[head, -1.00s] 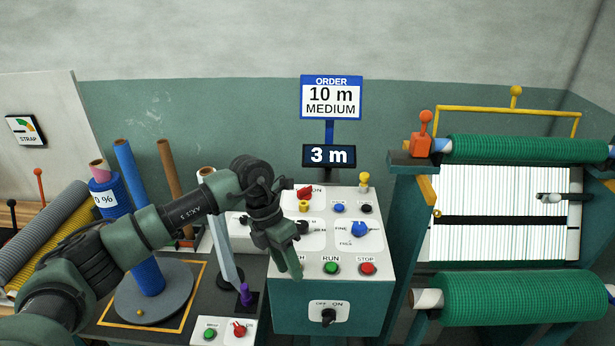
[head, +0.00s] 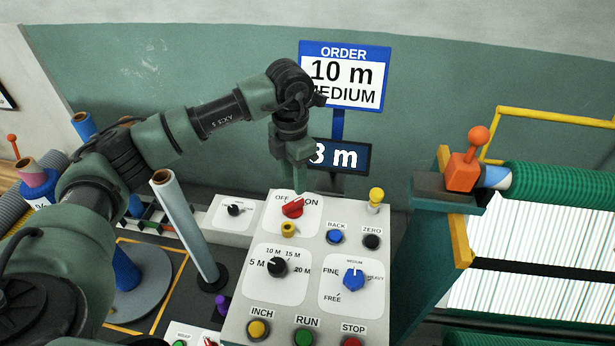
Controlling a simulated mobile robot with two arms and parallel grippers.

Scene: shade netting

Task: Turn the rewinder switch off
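A red rotary switch (head: 293,209) sits on a white plate at the back of the console's sloped panel, between the labels OFF and ON. Its handle slants up and right, toward ON. My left gripper (head: 300,189) hangs over the back of this plate, pointing down, with its fingertips just above and behind the red switch in the picture. I cannot tell whether they touch it. The fingers overlap from this angle, so their opening is hidden. No object shows in them. My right gripper is not in view.
The panel also has a black length dial (head: 278,267), a blue tension dial (head: 354,280) and INCH (head: 258,328), RUN (head: 303,337) and STOP (head: 352,342) buttons. The 3 m display (head: 352,156) and order sign (head: 372,75) stand behind. A leaning grey tube (head: 186,228) stands left.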

